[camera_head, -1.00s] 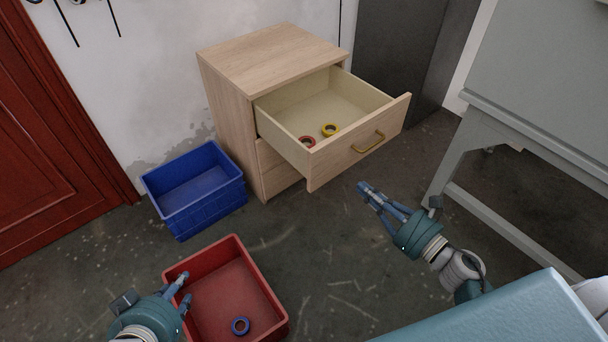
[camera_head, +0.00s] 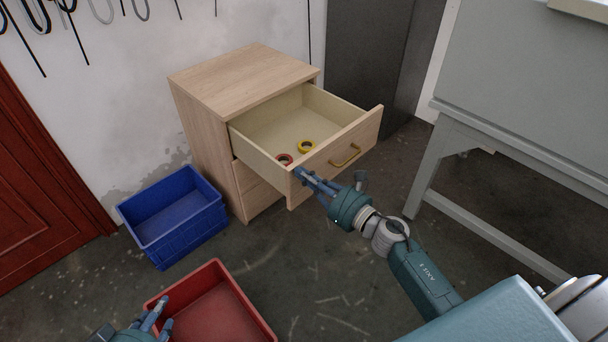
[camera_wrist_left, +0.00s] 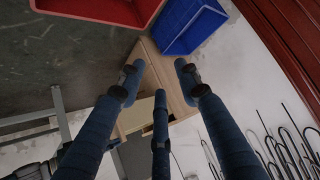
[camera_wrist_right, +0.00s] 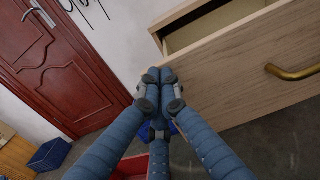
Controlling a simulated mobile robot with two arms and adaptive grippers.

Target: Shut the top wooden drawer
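The top wooden drawer (camera_head: 326,161) is pulled well out of the wooden cabinet (camera_head: 245,80). My right gripper (camera_head: 301,173) is at the left end of the drawer front. In the right wrist view its fingertips (camera_wrist_right: 160,78) are together and empty, close to the front board; I cannot tell if they touch it. My left gripper (camera_head: 164,312) is low at the left over the red crate, its fingers (camera_wrist_left: 158,72) spread and empty.
A blue crate (camera_head: 174,243) stands on the floor left of the cabinet. A red crate (camera_head: 262,316) is nearer to me. A grey table (camera_head: 433,165) stands at the right, and a red door (camera_head: 40,190) at the far left. The lower drawer is shut.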

